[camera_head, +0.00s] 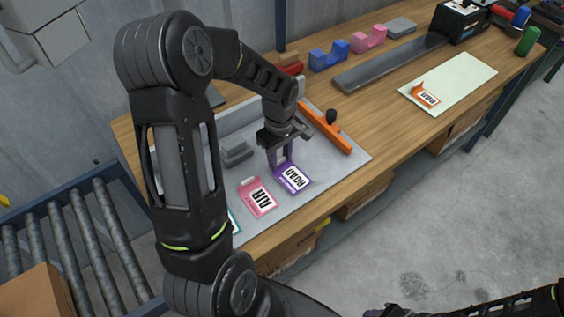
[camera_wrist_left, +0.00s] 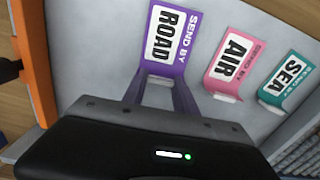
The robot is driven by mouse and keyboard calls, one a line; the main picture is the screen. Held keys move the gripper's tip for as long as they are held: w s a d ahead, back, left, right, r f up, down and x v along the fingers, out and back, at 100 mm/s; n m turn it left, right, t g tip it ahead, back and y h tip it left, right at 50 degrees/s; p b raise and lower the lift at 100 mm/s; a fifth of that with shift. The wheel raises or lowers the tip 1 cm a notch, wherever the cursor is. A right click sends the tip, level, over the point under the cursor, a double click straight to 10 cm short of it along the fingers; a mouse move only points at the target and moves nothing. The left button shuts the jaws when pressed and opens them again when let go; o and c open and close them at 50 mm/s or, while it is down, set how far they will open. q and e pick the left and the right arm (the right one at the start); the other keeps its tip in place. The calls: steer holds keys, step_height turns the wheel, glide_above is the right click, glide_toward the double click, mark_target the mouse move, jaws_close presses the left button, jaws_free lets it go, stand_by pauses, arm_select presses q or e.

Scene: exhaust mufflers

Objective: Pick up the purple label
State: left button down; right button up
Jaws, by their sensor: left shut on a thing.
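The purple label (camera_head: 292,178) reads "ROAD" and lies at the right part of the grey mat (camera_head: 330,152). My left gripper (camera_head: 281,160) reaches down over its back edge, with its jaws shut on it. In the left wrist view the purple label (camera_wrist_left: 168,38) shows between the gripper's fingertips (camera_wrist_left: 162,84), its far part over the mat. I cannot tell whether it is lifted off the mat. My right gripper does not show; only part of my right arm is at the lower right of the head view.
A pink "AIR" label (camera_head: 257,198) lies left of the purple one, and a teal "SEA" label (camera_wrist_left: 287,82) lies beyond it. An orange bar (camera_head: 326,128) is to the right. An orange label (camera_head: 424,96) lies on a pale green sheet (camera_head: 462,78). Blue (camera_head: 328,56) and pink (camera_head: 368,39) holders stand behind.

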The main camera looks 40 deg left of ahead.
arm_select(q)
step_height(320, 180, up, 10)
steer(key=b, duration=0.1)
steer(key=shift+f, duration=0.25)
steer(key=shift+f, duration=0.1)
stand_by(0.4)
